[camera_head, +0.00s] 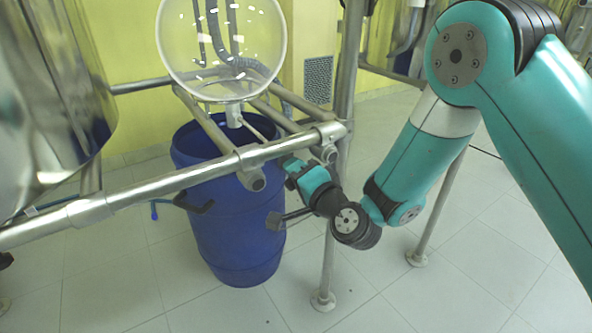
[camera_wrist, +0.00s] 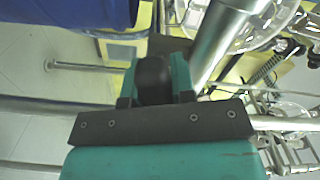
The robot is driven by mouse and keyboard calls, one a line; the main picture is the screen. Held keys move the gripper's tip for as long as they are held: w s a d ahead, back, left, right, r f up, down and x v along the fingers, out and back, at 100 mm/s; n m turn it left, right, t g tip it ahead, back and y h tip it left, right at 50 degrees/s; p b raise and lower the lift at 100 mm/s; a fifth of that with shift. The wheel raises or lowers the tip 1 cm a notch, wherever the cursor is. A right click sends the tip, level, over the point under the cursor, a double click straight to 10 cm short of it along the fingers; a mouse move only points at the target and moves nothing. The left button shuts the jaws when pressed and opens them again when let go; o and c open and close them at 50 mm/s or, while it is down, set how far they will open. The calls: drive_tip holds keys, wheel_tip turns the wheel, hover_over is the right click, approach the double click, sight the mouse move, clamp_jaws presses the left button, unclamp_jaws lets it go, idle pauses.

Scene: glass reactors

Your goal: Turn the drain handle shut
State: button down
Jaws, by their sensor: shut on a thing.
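The round glass vessel (camera_head: 222,50) hangs at the top centre in the head view, with a pale drain outlet (camera_head: 233,115) below it, over the blue drum. My gripper (camera_head: 287,163) is just under the metal rail, to the right of and below the outlet. It is shut on the drain handle, but the frame pipes and my gripper hide the handle and its angle. In the wrist view, a dark rounded piece (camera_wrist: 153,80) shows between teal parts of my gripper; the fingertips and their grip are not clear there.
A blue drum (camera_head: 235,235) with a dark side handle stands below the outlet. A metal rail (camera_head: 150,188) crosses in front of it, close to my gripper. A vertical post (camera_head: 328,255) stands beside my wrist. A shiny metal vessel (camera_head: 50,100) fills the left side.

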drive_tip(key=shift+r+m, duration=0.1)
drive_tip(key=shift+m, duration=1.9)
drive_tip(key=c, duration=1)
unclamp_jaws()
drive_tip(key=shift+o, duration=0.2)
